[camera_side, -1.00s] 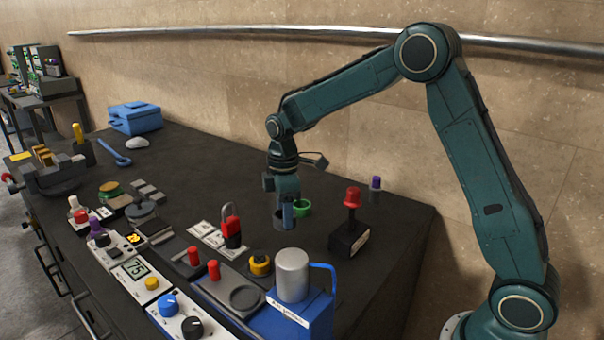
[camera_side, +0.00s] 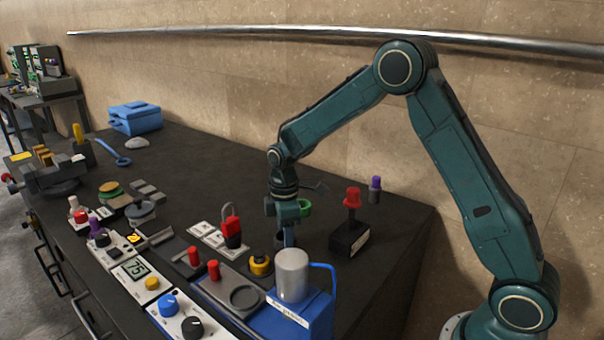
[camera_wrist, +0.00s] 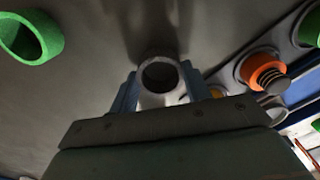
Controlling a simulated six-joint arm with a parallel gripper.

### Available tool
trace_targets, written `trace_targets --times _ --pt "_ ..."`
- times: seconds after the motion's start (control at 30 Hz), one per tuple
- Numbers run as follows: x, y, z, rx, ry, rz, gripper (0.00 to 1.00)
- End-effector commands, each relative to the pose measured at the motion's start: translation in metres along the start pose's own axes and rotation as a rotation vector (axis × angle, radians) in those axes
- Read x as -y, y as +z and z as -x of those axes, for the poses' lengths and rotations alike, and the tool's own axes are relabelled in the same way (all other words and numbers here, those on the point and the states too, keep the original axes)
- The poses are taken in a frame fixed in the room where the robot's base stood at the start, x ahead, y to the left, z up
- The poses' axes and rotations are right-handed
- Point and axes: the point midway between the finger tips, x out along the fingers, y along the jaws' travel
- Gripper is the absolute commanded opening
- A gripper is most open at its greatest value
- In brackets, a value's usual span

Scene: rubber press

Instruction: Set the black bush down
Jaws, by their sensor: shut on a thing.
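The black bush (camera_wrist: 160,98), a dark grey ring with an open bore, is between the two blue fingers of my gripper (camera_wrist: 160,88) in the wrist view. The fingers are shut on its sides and its bore faces the camera. In the side view my gripper (camera_side: 287,238) points down over the dark bench, and the bush (camera_side: 279,241) shows only as a dark edge beside the finger. I cannot tell whether its underside touches the bench.
A green ring (camera_wrist: 28,40) lies left in the wrist view. An orange part with a spring (camera_wrist: 264,70) is at right. In the side view, a red-knobbed block (camera_side: 350,238), a blue press body with a grey cylinder (camera_side: 292,277) and a red padlock (camera_side: 232,230) surround my gripper.

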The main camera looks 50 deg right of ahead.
Motion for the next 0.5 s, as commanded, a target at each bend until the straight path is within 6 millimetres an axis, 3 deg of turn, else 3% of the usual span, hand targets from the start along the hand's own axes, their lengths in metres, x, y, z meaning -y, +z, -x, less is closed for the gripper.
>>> trace_targets --times 0.33,0.37,0.43,0.5 --pt "0.0000 0.0000 -0.0030 0.000 0.000 0.000 0.26" --pt "0.0000 0.0000 -0.0029 0.000 0.000 0.000 0.52" --pt "0.0000 0.0000 -0.0027 0.000 0.000 0.000 0.65" --pt "0.0000 0.0000 -0.0027 0.000 0.000 0.000 0.69"
